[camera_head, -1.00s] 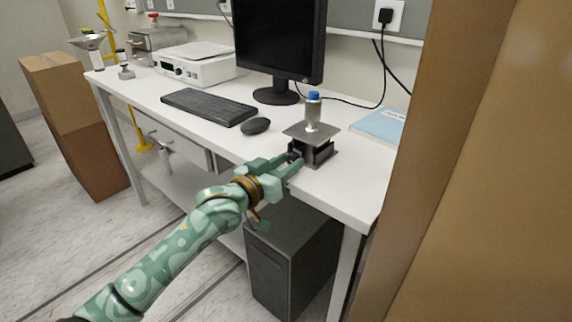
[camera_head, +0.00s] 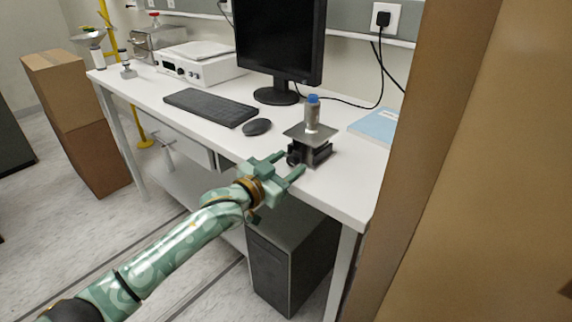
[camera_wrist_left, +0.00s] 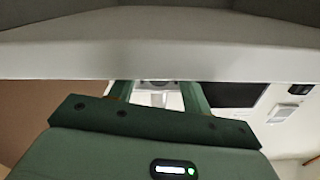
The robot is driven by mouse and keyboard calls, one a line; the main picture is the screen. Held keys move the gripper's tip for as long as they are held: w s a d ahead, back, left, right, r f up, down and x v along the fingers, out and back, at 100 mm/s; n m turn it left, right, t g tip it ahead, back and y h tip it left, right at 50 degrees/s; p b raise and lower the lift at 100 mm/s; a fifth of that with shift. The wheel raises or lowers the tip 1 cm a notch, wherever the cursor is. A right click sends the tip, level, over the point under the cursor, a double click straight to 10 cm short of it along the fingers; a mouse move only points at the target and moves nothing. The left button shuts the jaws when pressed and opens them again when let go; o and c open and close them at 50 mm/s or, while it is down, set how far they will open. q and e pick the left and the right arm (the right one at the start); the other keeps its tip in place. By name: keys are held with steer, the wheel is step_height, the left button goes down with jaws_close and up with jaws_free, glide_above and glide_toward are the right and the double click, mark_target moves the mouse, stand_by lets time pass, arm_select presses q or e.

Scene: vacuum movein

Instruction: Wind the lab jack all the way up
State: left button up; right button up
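The lab jack (camera_head: 318,152) stands near the front edge of the white bench, with its square top plate (camera_head: 303,133) level above a dark, low body. The jack's dark knob (camera_head: 293,159) faces my left gripper (camera_head: 290,163). The green fingers are spread apart, with their tips close to the knob; I cannot tell whether they touch it. The left wrist view shows the two fingers (camera_wrist_left: 158,95) apart, their tips partly hidden by a pale band. My right gripper is not in view.
A mouse (camera_head: 257,127), keyboard (camera_head: 210,107) and monitor (camera_head: 279,45) stand left of and behind the jack. A blue book (camera_head: 375,126) lies to its right. A tall brown surface (camera_head: 450,170) closes off the right side. A dark computer case (camera_head: 290,262) stands below the bench.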

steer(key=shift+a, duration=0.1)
arm_select(q)
steer(key=shift+s+a, duration=0.2)
steer(key=shift+s, duration=0.1)
steer(key=p+v, duration=0.5)
steer(key=v, duration=1)
steer(key=shift+s+a+p, duration=0.2)
steer(key=shift+s+p, duration=0.1)
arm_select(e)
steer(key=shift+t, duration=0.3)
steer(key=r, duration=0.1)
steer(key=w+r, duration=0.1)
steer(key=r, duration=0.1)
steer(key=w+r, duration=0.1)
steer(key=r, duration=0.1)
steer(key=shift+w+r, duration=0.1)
